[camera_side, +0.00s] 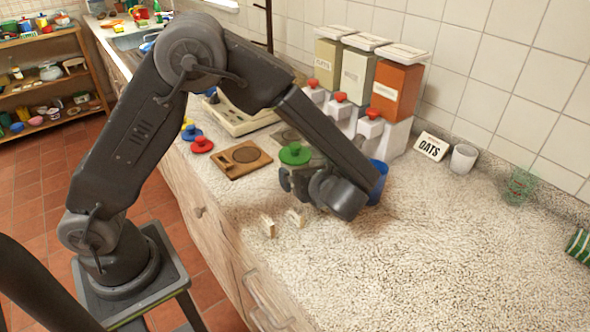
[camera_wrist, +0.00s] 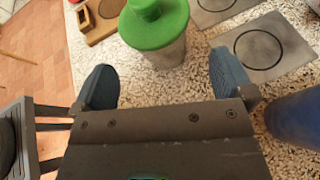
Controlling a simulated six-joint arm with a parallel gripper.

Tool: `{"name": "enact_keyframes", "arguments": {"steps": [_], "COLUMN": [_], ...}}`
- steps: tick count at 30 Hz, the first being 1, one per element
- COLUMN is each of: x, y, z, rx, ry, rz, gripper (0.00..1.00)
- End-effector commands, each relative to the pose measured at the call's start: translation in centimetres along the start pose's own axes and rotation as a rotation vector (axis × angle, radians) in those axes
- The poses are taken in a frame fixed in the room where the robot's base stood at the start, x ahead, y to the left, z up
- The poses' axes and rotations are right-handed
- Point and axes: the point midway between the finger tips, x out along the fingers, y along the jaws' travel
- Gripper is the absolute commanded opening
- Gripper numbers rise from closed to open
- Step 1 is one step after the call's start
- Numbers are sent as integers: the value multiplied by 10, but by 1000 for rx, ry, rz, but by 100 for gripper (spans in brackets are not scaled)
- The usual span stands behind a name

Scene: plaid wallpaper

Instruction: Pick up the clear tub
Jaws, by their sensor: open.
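The clear tub has a round green lid with a knob (camera_side: 295,154). In the side view most of its body is hidden behind my arm's end. In the wrist view its translucent body (camera_wrist: 168,56) shows under the lid, standing on the counter just beyond my fingertips. My gripper (camera_wrist: 162,82) is open, with one finger to the left and one to the right. Nothing is between the fingers, and the tub lies ahead of the gap, roughly in line with it.
A blue cup (camera_side: 378,182) stands close beside my wrist. A wooden board (camera_side: 241,160) and a grey tray (camera_wrist: 277,46) lie near the tub. Two small beige blocks (camera_side: 268,226) show near the counter's front edge. The right counter is mostly clear; dispensers (camera_side: 397,88) line the wall.

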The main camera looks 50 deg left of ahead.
Motion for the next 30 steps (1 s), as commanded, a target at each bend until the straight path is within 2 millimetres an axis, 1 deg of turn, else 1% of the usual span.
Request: {"name": "enact_keyframes", "arguments": {"steps": [5, 12, 15, 23, 30], "x": [12, 47, 55, 57, 56], "y": [1, 3, 3, 2, 2], "z": [-1, -4, -4, -4, -4], "rx": [1, 1, 0, 0, 0], "ry": [1, 1, 2, 1, 1], "rz": [2, 3, 2, 0, 0], "gripper": [100, 100, 100, 100, 77]}}
